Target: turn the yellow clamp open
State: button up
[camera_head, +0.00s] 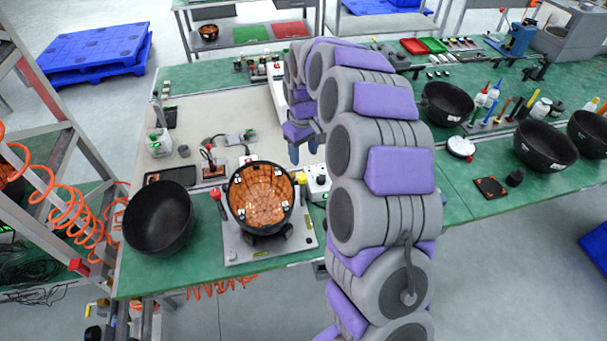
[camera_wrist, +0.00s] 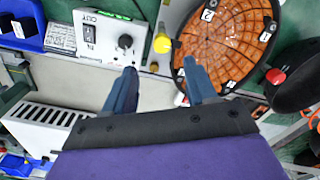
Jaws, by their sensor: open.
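The yellow clamp (camera_head: 301,178) stands at the right edge of the dark round bowl with the orange tiled inside (camera_head: 262,195). In the wrist view the yellow clamp's round knob (camera_wrist: 163,43) shows between the control box and the tiled bowl (camera_wrist: 228,42). My gripper (camera_head: 304,152) hangs above the bench, beyond the clamp in the head view. In the wrist view my gripper (camera_wrist: 160,68) is open, its two blue fingers apart and empty. The yellow knob appears past the fingertips, roughly between them. I see no contact with it.
A red clamp (camera_head: 216,194) stands on the bowl's left side. A control box with a black knob (camera_head: 317,182) is close to the yellow clamp on its right. A black bowl (camera_head: 158,218) sits at the left. The pale bench mat (camera_head: 240,110) has clear room behind.

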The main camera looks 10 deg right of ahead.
aim_at(302, 176)
jog(key=f, duration=0.3)
jog(key=f+b, duration=0.1)
jog(key=f, duration=0.4)
jog(key=shift+a+f, duration=0.3)
jog(key=shift+d+f, duration=0.15)
jog(key=shift+f, duration=0.25)
jog(key=c, duration=1.1)
